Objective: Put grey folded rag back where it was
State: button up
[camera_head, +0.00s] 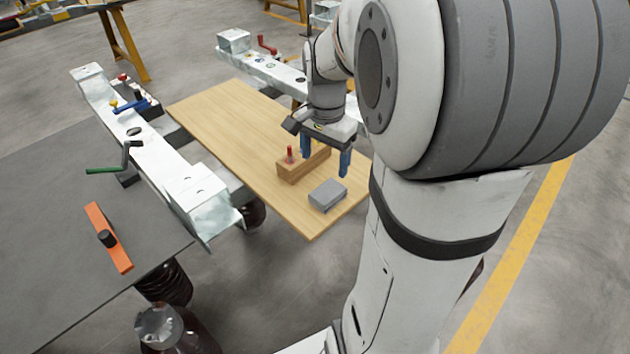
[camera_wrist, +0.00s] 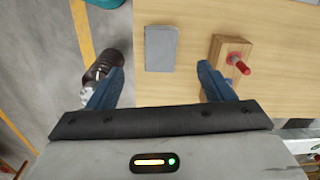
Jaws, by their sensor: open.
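The grey folded rag (camera_head: 328,195) lies flat on the wooden board near its front right corner. In the wrist view the rag (camera_wrist: 160,48) lies on the board beyond the fingertips, between the lines of the two fingers. My gripper (camera_head: 325,160) is open and empty, with blue fingers spread above the board. The rag is apart from both fingers.
The wooden block (camera_head: 290,169) with a red peg stands on the board (camera_head: 215,110) close to the rag. Pale metal frames (camera_head: 150,150) with clamps flank the board. A dark table (camera_head: 60,215) holds an orange bar (camera_head: 108,240). The board's left middle is clear.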

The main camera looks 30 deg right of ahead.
jog(key=s+a+f+n+t, duration=0.1)
jog(key=s+a+n, duration=0.9)
jog(key=s+n, duration=0.1)
jog(key=shift+a+n+t, duration=0.3)
jog(key=shift+a+n, duration=0.1)
jog(key=shift+n, duration=0.3)
jog(key=shift+w, duration=0.1)
